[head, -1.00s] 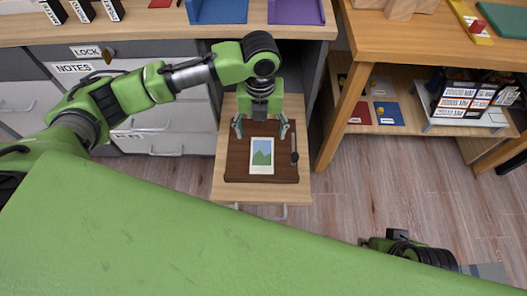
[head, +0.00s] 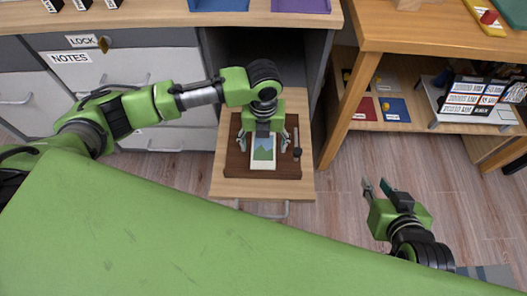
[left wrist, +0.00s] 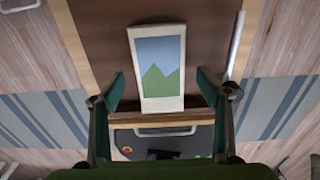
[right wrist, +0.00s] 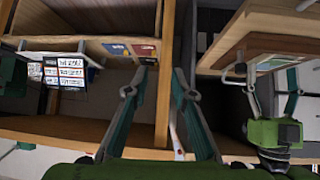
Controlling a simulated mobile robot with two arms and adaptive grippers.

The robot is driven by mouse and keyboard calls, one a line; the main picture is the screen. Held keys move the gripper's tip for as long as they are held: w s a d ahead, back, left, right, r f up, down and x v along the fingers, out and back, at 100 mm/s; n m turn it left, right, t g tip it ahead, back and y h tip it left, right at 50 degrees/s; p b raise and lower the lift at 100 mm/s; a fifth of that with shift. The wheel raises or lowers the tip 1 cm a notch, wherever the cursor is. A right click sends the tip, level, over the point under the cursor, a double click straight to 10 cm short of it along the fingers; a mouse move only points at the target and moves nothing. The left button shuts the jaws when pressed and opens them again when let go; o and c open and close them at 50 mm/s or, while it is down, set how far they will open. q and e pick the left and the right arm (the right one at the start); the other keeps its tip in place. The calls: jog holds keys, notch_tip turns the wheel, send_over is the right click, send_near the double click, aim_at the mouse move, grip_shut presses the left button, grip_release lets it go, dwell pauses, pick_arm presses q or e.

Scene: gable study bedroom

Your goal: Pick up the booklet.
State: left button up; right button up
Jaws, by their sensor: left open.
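The booklet (head: 263,151) has a white border and a picture of green hills under a blue sky. It lies on a dark brown tray (head: 236,165) in a pulled-out wooden drawer (head: 229,187). My left gripper (head: 264,143) is open above it, fingers to its left and right, apart from it. In the left wrist view the booklet (left wrist: 160,63) lies slightly tilted, its near end between the open fingers. My right gripper (head: 377,187) is open and empty over the floor, right of the drawer.
Grey drawers (head: 100,78) stand left. The floor between is clear.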

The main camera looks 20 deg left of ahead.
pick_arm(q)
jog(key=shift+f, duration=0.8)
pick_arm(e)
jog(key=shift+w+a+r+t, duration=0.25)
jog(key=shift+w+r+t, duration=0.2)
jog(key=shift+w+r, duration=0.15)
jog(key=shift+w+a+r+t, duration=0.2)
jog(key=shift+w+r+t, duration=0.25)
jog(key=shift+w+r, duration=0.15)
pick_arm(q)
jog(key=c, duration=1.2)
